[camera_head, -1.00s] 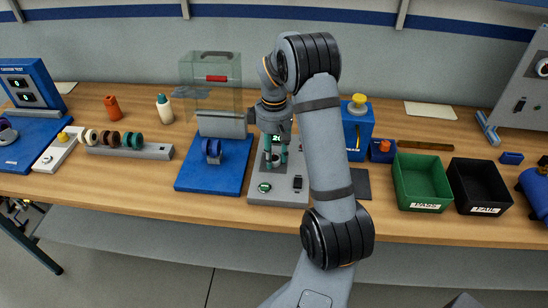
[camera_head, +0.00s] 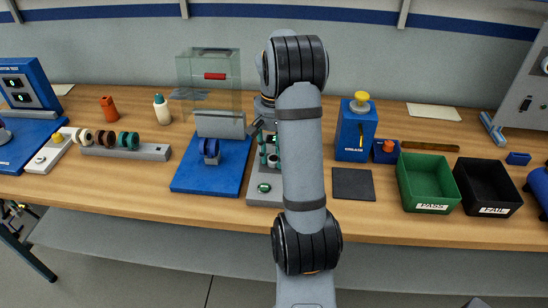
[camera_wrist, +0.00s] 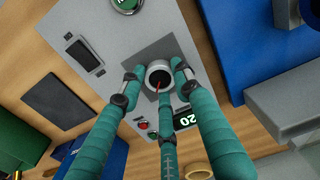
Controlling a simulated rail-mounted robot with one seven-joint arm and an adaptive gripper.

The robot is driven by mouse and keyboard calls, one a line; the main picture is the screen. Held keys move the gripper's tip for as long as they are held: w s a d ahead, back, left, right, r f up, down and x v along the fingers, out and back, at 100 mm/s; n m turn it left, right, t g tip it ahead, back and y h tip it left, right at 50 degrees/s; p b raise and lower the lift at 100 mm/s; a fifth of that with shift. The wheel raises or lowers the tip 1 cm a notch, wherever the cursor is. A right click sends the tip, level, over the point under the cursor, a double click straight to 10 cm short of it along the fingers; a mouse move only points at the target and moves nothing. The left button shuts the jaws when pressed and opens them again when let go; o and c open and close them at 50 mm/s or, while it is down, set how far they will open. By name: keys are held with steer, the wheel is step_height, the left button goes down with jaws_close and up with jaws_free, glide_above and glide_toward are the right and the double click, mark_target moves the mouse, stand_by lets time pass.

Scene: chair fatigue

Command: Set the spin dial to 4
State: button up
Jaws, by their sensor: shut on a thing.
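The spin dial (camera_wrist: 158,77), a small round knob with a pale rim, a dark centre and a red pointer line, sits on a dark square patch of a grey panel in the wrist view. My gripper (camera_wrist: 154,81) has its teal fingers closed around the knob from its sides and front. No numbers around the dial can be read. The panel's display (camera_wrist: 186,118) shows 20. In the head view my gripper (camera_head: 268,158) is over the grey panel (camera_head: 262,190), and my arm hides the dial and display.
To the left is a blue base (camera_head: 205,175) with a clear guard (camera_head: 208,80) above it. To the right are a blue grease box (camera_head: 356,130), a dark pad (camera_head: 353,184), a green pass bin (camera_head: 428,208) and a black fail bin (camera_head: 493,211).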

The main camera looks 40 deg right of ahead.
steer(key=m, duration=0.2)
steer(key=m+b, duration=0.1)
steer(key=m, duration=0.1)
steer(key=shift+a+f+m, duration=0.1)
steer(key=shift+f+m, duration=0.1)
steer(key=shift+m, duration=0.1)
steer(key=shift+r+m+b, duration=0.1)
steer(key=shift+m+b, duration=0.85)
steer(key=shift+m, duration=1.35)
steer(key=o, duration=1)
steer(key=shift+o, duration=0.7)
steer(key=shift+r, duration=0.1)
step_height(320, 180, up, 12)
